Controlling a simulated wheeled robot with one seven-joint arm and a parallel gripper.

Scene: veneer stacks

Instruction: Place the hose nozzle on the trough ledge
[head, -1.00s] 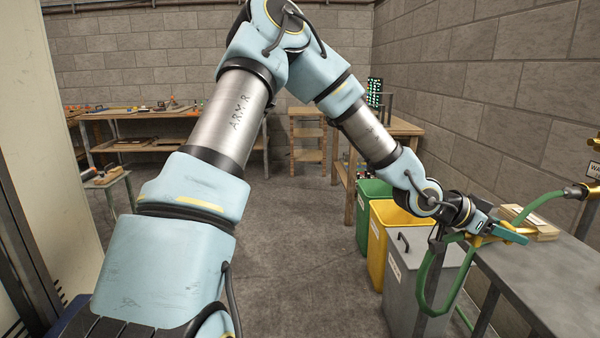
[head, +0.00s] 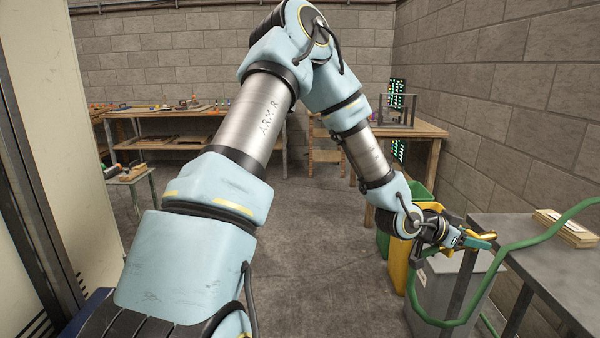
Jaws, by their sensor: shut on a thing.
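My gripper (head: 471,241) is shut on the hose nozzle (head: 488,234), a small brass-coloured piece largely hidden by the teal-tipped jaws. A green hose (head: 520,243) hangs from near the gripper in a low loop, then rises to the right and leaves the picture. The grey metal top (head: 570,268) at the right looks like the trough ledge, but no basin shows. My gripper is by its left end. I cannot tell whether the nozzle touches it.
A small stack of wooden boards (head: 566,228) lies at the back of the grey top. A grey bin (head: 437,295), a yellow bin (head: 398,265) and a green bin (head: 419,196) stand beside and below my gripper. The floor (head: 320,260) ahead is clear.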

